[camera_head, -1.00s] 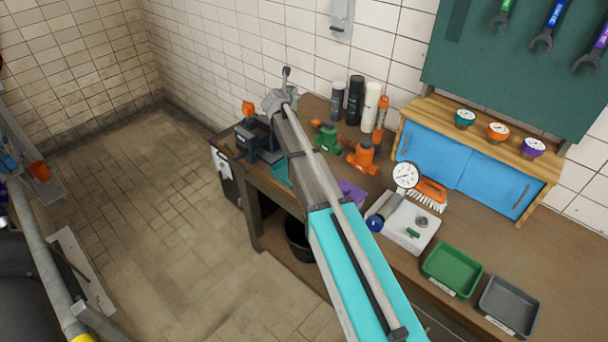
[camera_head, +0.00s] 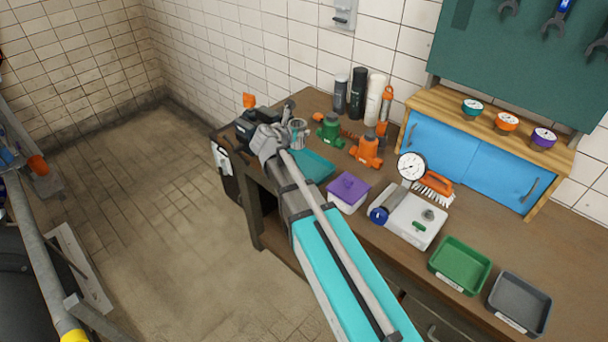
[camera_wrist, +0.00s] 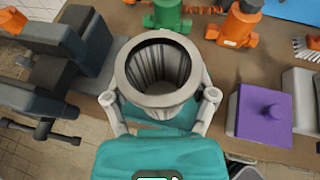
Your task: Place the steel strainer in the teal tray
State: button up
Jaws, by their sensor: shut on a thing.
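The steel strainer (camera_wrist: 160,70) is a round, open-topped metal cup with a ribbed inside. My gripper (camera_wrist: 160,105) is shut on it, one finger on each side, and holds it upright with its mouth toward the wrist camera. In the head view the strainer (camera_head: 297,131) shows at the end of my gripper (camera_head: 287,128). The teal tray (camera_head: 317,165) lies on the workbench just right of my gripper in the head view. In the wrist view a part of the teal tray (camera_wrist: 180,122) shows below and behind the strainer, which hides the rest. I cannot tell the gap between them.
A dark vise (camera_head: 246,128) stands left of the tray. A green valve (camera_head: 329,132) and an orange valve (camera_head: 367,150) stand behind it. A purple-lidded box (camera_head: 348,188) sits to its right. Green (camera_head: 460,264) and grey (camera_head: 519,302) trays lie farther right.

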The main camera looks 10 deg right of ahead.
aim_at(299, 148)
jog(key=s+f+m+h+b, duration=0.1)
jog(key=s, duration=0.8)
jog(key=shift+s+d+f+m+g+b, duration=0.2)
jog(key=shift+s+f+m+g+b, duration=0.1)
jog(key=shift+s+f+g, duration=0.1)
jog(key=shift+w, duration=0.2)
jog(key=w+f+b, duration=0.1)
jog(key=w, duration=0.1)
jog(key=w+f+b, duration=0.1)
jog(key=w, duration=0.2)
jog(key=w+d+f+b, duration=0.1)
jog(key=w+f+b, duration=0.1)
jog(key=w, duration=0.1)
jog(key=shift+w+d, duration=0.1)
jog(key=shift+w, duration=0.05)
jog(key=w+f+b, duration=0.4)
jog(key=f+b, duration=0.1)
jog(key=shift+w+d, duration=0.25)
jog(key=shift+d, duration=0.2)
jog(key=shift+w+f+b, duration=0.5)
jog(key=shift+f+b, duration=0.25)
jog(key=shift+s+f+b, duration=0.1)
jog(key=shift+f+b, duration=1.15)
jog(key=shift+f, duration=0.05)
